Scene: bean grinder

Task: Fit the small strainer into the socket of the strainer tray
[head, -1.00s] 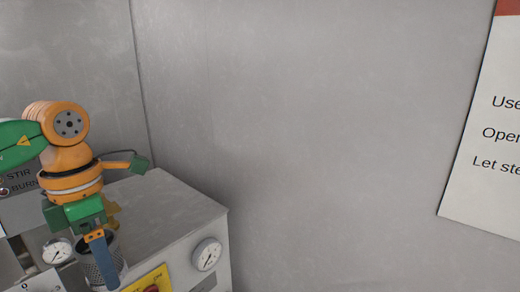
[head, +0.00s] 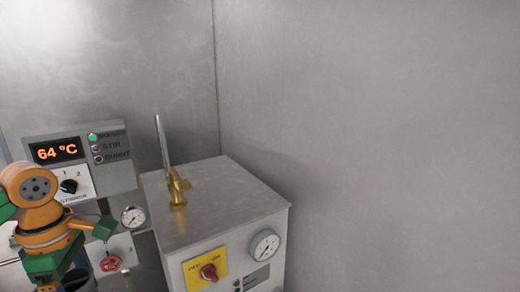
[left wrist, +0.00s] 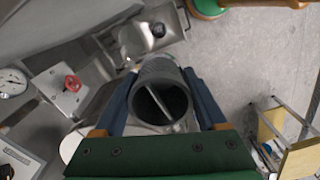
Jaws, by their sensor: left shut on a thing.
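The small strainer (left wrist: 158,75) is a grey ribbed cylinder, seen from above into its open end in the left wrist view. My left gripper (left wrist: 165,95) is shut on it, with one blue finger on each side. In the head view the strainer (head: 78,282) shows only partly at the bottom left, below my left gripper's green body. A metal tray-like part (left wrist: 150,35) lies beyond the strainer in the left wrist view. I cannot tell if it is the strainer tray, and no socket is clear. My right gripper is not in view.
A steel box (head: 225,205) with a brass valve (head: 178,187), gauge (head: 265,245) and red switch (head: 208,271) stands right of my left arm. A 64 °C display panel (head: 80,160) is behind it. A red handwheel (left wrist: 72,83) is left of the strainer.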

